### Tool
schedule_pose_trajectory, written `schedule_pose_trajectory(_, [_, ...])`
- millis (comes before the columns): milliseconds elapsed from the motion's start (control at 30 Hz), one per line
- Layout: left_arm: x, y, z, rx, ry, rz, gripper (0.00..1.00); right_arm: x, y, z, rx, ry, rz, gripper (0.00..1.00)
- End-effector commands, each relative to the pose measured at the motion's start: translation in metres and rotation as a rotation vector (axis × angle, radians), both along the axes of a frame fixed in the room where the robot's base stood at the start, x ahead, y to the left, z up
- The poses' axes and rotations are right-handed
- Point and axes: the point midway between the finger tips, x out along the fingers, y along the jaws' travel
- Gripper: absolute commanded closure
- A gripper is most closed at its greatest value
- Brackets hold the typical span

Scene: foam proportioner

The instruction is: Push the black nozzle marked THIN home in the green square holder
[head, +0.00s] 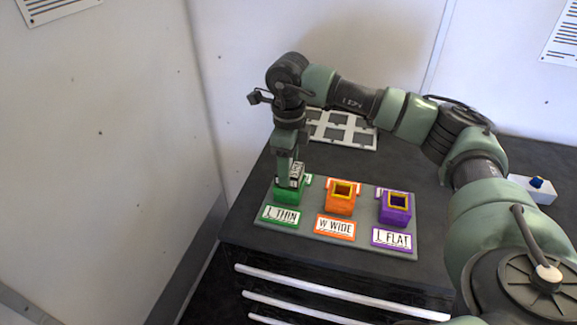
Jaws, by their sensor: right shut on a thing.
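The green square holder (287,194) stands at the left end of a grey base plate, above a green-edged label reading THIN (281,215). My right gripper (290,178) points straight down over it and is shut on the nozzle. Only a small black-and-white marked part of the nozzle (297,172) shows, between the fingers just at the holder's top. The fingers hide most of the nozzle and the holder's opening, so I cannot tell how deep it sits. My left gripper is not in view.
An orange holder (341,203) labelled WIDE and a purple holder (395,212) labelled FLAT stand to the right on the grey plate (361,245). A pale tray with square compartments (352,135) lies behind. A white box (535,192) with something blue sits far right.

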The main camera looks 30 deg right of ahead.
Motion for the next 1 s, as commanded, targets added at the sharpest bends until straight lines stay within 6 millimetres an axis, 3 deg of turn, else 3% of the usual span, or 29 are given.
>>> schedule_pose_trajectory(367, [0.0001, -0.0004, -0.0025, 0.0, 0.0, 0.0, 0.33, -0.0003, 0.0002, -0.0043, 0.0, 0.001, 0.0, 0.91])
schedule_pose_trajectory(400, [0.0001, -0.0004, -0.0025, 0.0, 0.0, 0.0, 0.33, -0.0003, 0.0002, -0.0043, 0.0, 0.001, 0.0, 0.37])
schedule_pose_trajectory(467, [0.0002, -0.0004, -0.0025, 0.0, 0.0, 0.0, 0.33, -0.0003, 0.0002, -0.0042, 0.0, 0.001, 0.0, 0.22])
schedule_pose_trajectory(700, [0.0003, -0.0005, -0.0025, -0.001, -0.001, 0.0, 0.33, -0.0003, 0.0002, -0.0043, 0.0, 0.001, 0.0, 0.22])
schedule_pose_trajectory(767, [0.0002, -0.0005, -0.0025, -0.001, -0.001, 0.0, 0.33, -0.0003, 0.0001, -0.0045, -0.001, 0.002, 0.0, 0.08])
schedule_pose_trajectory(1000, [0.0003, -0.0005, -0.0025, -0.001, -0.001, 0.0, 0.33, -0.0003, 0.0001, -0.0045, -0.001, 0.002, 0.0, 0.08])
